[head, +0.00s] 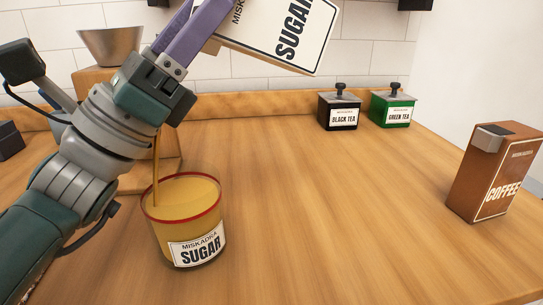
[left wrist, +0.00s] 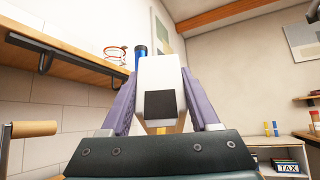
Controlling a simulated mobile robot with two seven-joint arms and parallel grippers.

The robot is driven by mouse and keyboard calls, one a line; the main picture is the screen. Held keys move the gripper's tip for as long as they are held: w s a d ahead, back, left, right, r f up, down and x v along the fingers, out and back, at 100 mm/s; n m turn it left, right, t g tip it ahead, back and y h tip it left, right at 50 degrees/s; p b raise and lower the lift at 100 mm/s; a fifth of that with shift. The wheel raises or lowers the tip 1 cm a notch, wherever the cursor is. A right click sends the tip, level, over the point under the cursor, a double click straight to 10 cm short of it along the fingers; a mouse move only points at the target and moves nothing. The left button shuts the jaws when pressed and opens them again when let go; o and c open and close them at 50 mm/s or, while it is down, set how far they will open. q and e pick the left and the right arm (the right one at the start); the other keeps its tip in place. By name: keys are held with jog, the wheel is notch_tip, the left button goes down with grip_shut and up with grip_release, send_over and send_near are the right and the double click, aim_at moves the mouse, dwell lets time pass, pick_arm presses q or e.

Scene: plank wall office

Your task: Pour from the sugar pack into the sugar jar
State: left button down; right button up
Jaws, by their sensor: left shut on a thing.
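My left gripper (head: 203,28) is shut on the sugar pack (head: 285,30), a white pack with a brown edge and black lettering. It holds the pack tilted in the air, above and to the right of the sugar jar (head: 198,249). The pack's upper part is cut off by the picture edge, and its mouth is hidden behind the gripper. A thin tan stream (head: 156,165) falls into the jar's left side. The red-rimmed jar stands upright on the counter and looks tan up to near the rim. The left wrist view shows the pack (left wrist: 158,76) between the purple fingers.
A black tea box (head: 339,112) and a green tea box (head: 393,109) stand at the back of the wooden counter (head: 330,210). A brown coffee pack (head: 495,170) stands at right. A metal bowl (head: 110,46) sits on a wooden block at back left. The counter's middle is clear.

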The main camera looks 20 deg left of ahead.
aim_at(266, 60)
pick_arm(q)
jog(key=shift+r, duration=0.15)
dwell(0.3)
jog(key=f+g+p, duration=0.1)
jog(key=p, duration=0.1)
jog(key=f+y+p, duration=0.1)
jog(key=p, duration=0.1)
jog(key=f+g+p, duration=0.1)
jog(key=p, duration=0.1)
jog(key=shift+w+d+g+y, duration=0.25)
jog(key=shift+w+g+y, duration=0.05)
jog(key=shift+w, duration=0.1)
jog(key=f, duration=0.2)
jog(key=f+g+y, duration=0.1)
jog(key=shift+w+d+f, duration=0.2)
jog(key=shift+w+f, duration=0.05)
jog(key=shift+f, duration=0.05)
jog(key=shift+w+d+f+g+y+p, duration=0.25)
jog(key=shift+f+g+p, duration=0.2)
jog(key=shift+p, duration=0.3)
jog(key=w+d+f+g+y+p, duration=0.45)
jog(key=w+g+p, duration=0.2)
jog(key=p, duration=0.55)
jog(key=r+p, duration=0.2)
jog(key=p, duration=0.1)
jog(key=r+p, duration=0.1)
jog(key=r, duration=0.1)
jog(key=shift+s+a+r+p, duration=0.1)
jog(key=shift+s+a+p, duration=0.15)
jog(key=shift+p, duration=0.15)
